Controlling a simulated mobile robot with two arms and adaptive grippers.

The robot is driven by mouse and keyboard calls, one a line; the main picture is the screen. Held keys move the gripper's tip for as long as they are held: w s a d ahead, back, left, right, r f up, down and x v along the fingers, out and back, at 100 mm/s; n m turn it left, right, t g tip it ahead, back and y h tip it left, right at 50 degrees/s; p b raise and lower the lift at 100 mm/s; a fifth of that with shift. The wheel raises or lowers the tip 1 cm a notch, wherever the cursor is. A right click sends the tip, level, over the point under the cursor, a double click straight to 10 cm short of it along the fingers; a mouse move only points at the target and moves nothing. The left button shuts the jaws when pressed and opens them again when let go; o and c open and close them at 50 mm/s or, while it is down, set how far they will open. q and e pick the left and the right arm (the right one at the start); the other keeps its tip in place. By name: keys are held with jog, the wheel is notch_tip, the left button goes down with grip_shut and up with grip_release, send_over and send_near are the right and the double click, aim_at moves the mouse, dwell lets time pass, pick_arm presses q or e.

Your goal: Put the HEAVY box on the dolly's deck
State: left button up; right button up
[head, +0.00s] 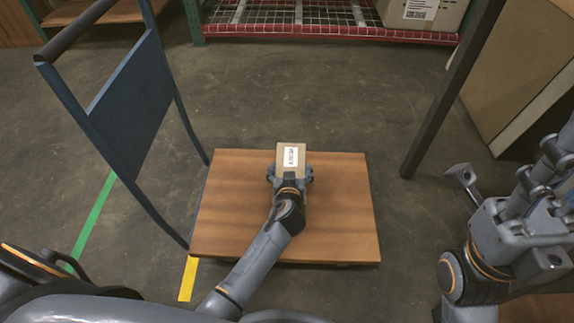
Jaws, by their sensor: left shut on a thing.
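A small tan cardboard box (291,155) with a white printed label is over the far middle part of the dolly's wooden deck (235,215). The label's word is too small to read surely. My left gripper (290,173) is shut on the box, with a finger at each side of its near end. From this angle I cannot tell whether the box touches the deck or hangs just above it. My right gripper (504,219) is at the right, away from the deck; its fingers look spread apart and empty.
The dolly's blue handle frame (134,100) rises at the deck's left. A dark post (452,90) and large cardboard boxes (530,60) stand at the right. A red-edged rack (330,31) is at the back. The rest of the deck is bare.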

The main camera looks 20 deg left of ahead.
pick_arm(q)
jog(key=shift+w+r, duration=0.1)
jog(key=shift+r, duration=0.15)
jog(key=shift+f, duration=0.15)
jog(key=o, duration=1.7)
jog(key=shift+f, duration=0.2)
jog(key=shift+r, duration=0.2)
